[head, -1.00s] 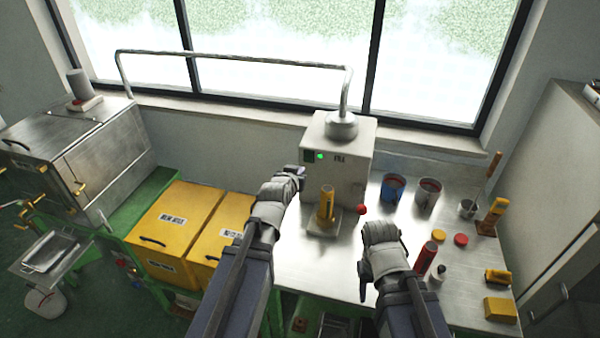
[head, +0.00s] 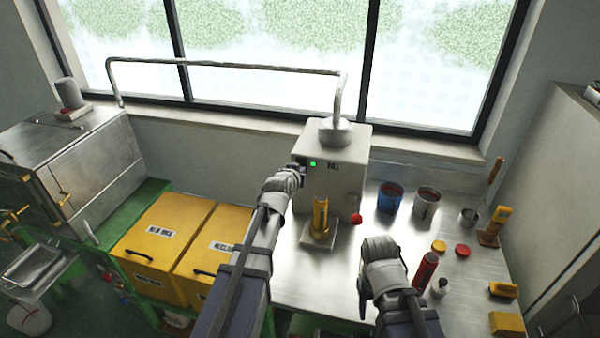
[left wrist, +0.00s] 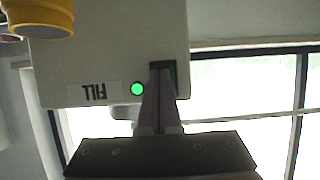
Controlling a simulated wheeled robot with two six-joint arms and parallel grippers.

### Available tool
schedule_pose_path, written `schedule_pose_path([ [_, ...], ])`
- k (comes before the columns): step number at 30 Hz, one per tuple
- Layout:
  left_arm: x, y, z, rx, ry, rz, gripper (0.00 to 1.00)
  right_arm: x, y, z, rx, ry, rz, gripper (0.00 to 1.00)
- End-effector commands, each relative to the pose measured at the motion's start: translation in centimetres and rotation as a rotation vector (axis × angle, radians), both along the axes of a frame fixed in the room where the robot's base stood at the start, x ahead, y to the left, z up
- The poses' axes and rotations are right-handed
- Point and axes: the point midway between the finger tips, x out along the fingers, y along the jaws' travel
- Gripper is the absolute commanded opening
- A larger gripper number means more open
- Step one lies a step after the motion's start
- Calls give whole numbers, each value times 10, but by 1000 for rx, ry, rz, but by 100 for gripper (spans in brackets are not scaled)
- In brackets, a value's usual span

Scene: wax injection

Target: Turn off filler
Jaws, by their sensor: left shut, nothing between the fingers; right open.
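The filler (head: 335,150) is a pale box on the steel bench, with a pipe rising from its top. A lit green light (head: 313,164) is on its front, beside the FILL label (head: 333,167). My left gripper (head: 300,165) is shut and empty, with its tips at the dark switch left of the light. In the left wrist view, the tips (left wrist: 162,75) overlap the dark switch (left wrist: 162,68), next to the green light (left wrist: 138,89); I cannot tell whether they press it. My right gripper (head: 363,290) is open above the bench, away from the filler.
Blue (head: 390,198) and grey (head: 426,202) cups are to the right. Yellow bins (head: 165,235) stand at left. A red bottle (head: 425,270) is near my right arm.

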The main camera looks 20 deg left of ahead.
Motion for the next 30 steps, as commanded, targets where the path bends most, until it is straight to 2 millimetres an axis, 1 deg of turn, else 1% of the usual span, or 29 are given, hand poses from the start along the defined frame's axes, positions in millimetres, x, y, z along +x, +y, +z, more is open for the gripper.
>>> schedule_pose_path([
  [2,0,0,-2,0,-6,0,0,0,0,-3,0,0,0,50],
  [7,4,-1,-12,-1,-74,-3,0,0,0,-27,0,0,0,50],
  [9,5,-1,-4,-1,-74,-3,0,0,0,-19,0,0,0,50],
  [17,6,0,-1,-1,-75,-2,0,0,0,-17,0,0,0,50],
  [25,6,0,11,-1,-77,-2,0,0,0,-4,0,0,0,50],
  [30,7,0,14,-1,-78,-2,0,0,0,-2,0,0,0,50],
])
